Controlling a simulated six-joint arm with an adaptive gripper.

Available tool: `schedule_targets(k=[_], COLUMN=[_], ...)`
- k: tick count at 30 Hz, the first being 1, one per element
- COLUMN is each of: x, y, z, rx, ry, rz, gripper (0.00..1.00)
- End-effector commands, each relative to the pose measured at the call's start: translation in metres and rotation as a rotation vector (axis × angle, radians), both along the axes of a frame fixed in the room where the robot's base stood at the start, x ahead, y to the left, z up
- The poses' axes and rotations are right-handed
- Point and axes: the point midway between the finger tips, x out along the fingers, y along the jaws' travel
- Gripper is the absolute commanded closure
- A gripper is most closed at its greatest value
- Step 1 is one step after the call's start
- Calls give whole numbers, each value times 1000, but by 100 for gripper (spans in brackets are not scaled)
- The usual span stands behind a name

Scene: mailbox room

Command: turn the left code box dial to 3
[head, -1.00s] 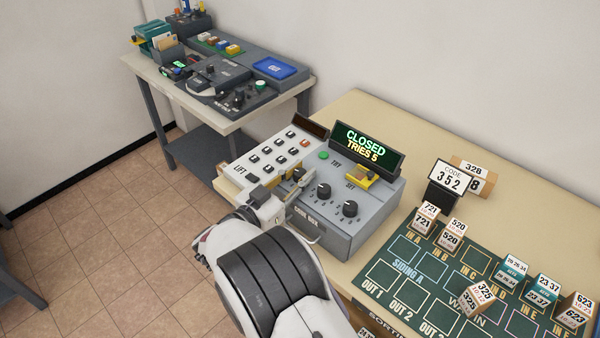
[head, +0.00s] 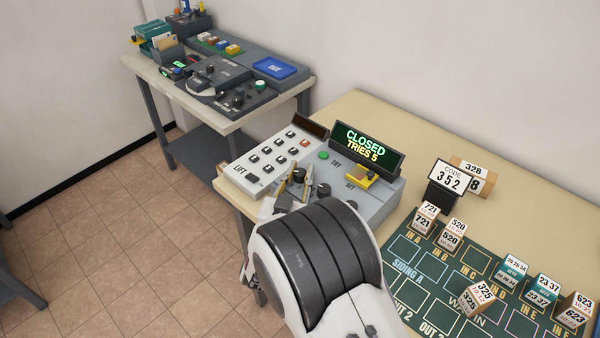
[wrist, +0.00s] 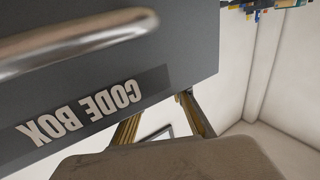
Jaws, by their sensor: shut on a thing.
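The grey code box (head: 378,204) stands on the table in the head view, its screen (head: 366,146) reading CLOSED, TRIES 5. The left dial (head: 298,175) shows between the fingers of my gripper (head: 296,186), which is shut on it from either side. The dial's pointer and number marks are too small or covered to read. The middle dial (head: 323,190) is beside my gripper, and the right dial (head: 352,204) is partly behind my arm. In the wrist view the box front, lettered CODE BOX (wrist: 82,108), is upside down; the finger tips are hidden behind its edge.
A white LIFT keypad (head: 268,163) is close on the left of my gripper. A green button (head: 323,155) and a yellow switch (head: 362,178) sit on the box top. A card (head: 452,176) reads CODE 352. A metal handle (wrist: 75,43) crosses the box front.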

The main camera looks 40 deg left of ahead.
Motion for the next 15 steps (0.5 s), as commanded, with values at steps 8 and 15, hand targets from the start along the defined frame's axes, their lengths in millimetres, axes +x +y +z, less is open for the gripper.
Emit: schedule_targets(k=[8, 15], x=[1, 0], y=[0, 0], z=[0, 0], rx=[0, 0], ry=[1, 0], rz=[58, 69], gripper=[100, 100])
